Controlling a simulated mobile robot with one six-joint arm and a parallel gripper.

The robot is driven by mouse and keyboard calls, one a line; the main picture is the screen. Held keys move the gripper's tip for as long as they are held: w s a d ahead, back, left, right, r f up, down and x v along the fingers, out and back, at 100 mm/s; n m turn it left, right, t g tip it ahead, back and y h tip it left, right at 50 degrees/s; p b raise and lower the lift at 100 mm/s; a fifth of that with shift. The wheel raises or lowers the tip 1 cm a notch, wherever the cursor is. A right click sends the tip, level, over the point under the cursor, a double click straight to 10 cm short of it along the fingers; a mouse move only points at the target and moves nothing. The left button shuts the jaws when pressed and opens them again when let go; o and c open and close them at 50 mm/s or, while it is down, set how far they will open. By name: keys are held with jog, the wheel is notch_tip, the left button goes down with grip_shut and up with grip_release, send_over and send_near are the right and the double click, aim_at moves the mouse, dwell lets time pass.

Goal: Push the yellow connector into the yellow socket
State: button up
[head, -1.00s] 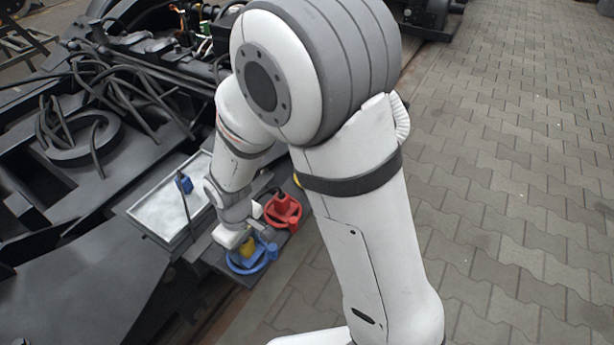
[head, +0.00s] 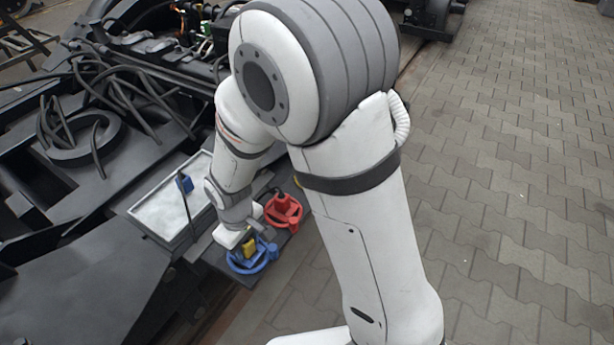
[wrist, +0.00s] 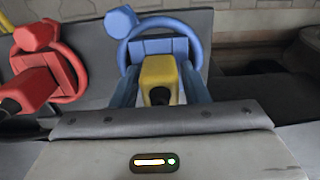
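The yellow connector (head: 249,247) is at the blue ringed socket (head: 252,266), under my gripper (head: 240,240). In the wrist view the yellow connector (wrist: 160,76) sits upright between two blue bars that run from my gripper (wrist: 160,92), which looks shut on it. Its dark cable end faces the camera. The blue socket's ring and round cap (wrist: 121,22) are just beyond it. How deep the connector sits is hidden.
A red connector in a red ringed socket (head: 283,212) stands beside the blue one; it is at the left in the wrist view (wrist: 40,80). A grey tray (head: 150,222) holds a blue plug (head: 184,184) with a cable. Black bogie frame and loose cables lie left; paving is clear right.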

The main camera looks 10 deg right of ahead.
grip_shut()
jog(key=shift+r, duration=0.15)
jog(key=shift+r+p, duration=2.45)
jog(key=shift+r, duration=0.45)
jog(key=shift+w, duration=0.1)
